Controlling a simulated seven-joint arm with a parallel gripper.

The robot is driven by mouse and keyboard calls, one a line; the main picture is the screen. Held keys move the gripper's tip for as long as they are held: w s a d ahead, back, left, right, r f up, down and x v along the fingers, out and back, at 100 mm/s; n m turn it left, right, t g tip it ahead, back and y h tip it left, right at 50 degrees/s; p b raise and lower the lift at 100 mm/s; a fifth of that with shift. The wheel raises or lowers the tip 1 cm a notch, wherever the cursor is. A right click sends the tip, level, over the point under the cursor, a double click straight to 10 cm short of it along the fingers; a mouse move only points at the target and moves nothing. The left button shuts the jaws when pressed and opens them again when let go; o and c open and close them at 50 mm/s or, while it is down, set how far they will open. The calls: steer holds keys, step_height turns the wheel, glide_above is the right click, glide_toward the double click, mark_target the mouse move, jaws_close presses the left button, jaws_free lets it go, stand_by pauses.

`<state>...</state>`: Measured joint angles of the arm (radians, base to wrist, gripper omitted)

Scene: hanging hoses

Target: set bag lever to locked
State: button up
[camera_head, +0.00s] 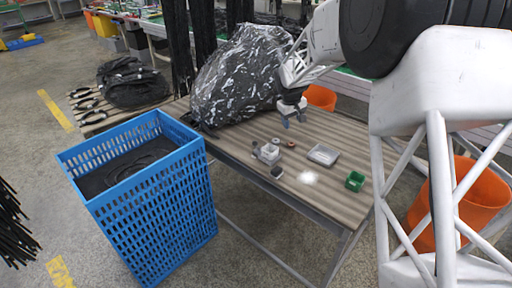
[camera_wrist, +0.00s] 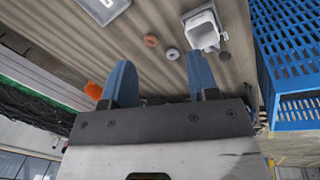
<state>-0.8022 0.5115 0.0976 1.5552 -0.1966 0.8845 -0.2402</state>
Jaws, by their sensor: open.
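I cannot pick out a bag lever for certain in either view. A large black bag in clear plastic (camera_head: 240,75) stands at the back of the wooden table. A small white and grey fixture (camera_head: 268,152) sits near the table's left edge; its white box-like part also shows in the wrist view (camera_wrist: 203,30). It is too small to read any lever position. My gripper (camera_head: 293,119) is above the table in front of the bag, apart from the fixture. In the wrist view my gripper (camera_wrist: 161,78) has its two blue fingers wide apart with nothing between them.
A blue crate (camera_head: 150,215) stands left of the table. Two small rings, one reddish (camera_wrist: 151,40) and one grey (camera_wrist: 172,53), lie beside the fixture. A grey tray (camera_head: 324,155) and a green box (camera_head: 355,181) are farther right. An orange bin (camera_head: 480,195) stands right of the table.

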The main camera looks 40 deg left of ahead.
mark_target(255, 143)
steer(key=s+a+f+n, duration=0.1)
steer(key=a+f, duration=0.2)
steer(key=a, duration=0.2)
steer(key=s+a+f, duration=0.2)
steer(key=a+f, duration=0.2)
steer(key=a, duration=0.1)
steer(key=s+a+f+n, duration=0.1)
steer(key=s+a+f, duration=0.1)
steer(key=a+f, duration=0.2)
steer(key=shift+a+f+n, duration=0.1)
steer(key=shift+a+n, duration=0.2)
steer(key=shift+a, duration=0.75)
steer(key=shift+f, duration=0.1)
steer(key=shift+w+d+f, duration=0.1)
steer(key=shift+w+f, duration=0.15)
steer(key=shift+f, duration=1)
steer(key=shift+w+d+f, duration=0.1)
steer(key=shift+w+f, duration=0.15)
steer(key=shift+f, duration=0.95)
steer(key=shift+w+f, duration=0.25)
steer(key=shift+f, duration=1)
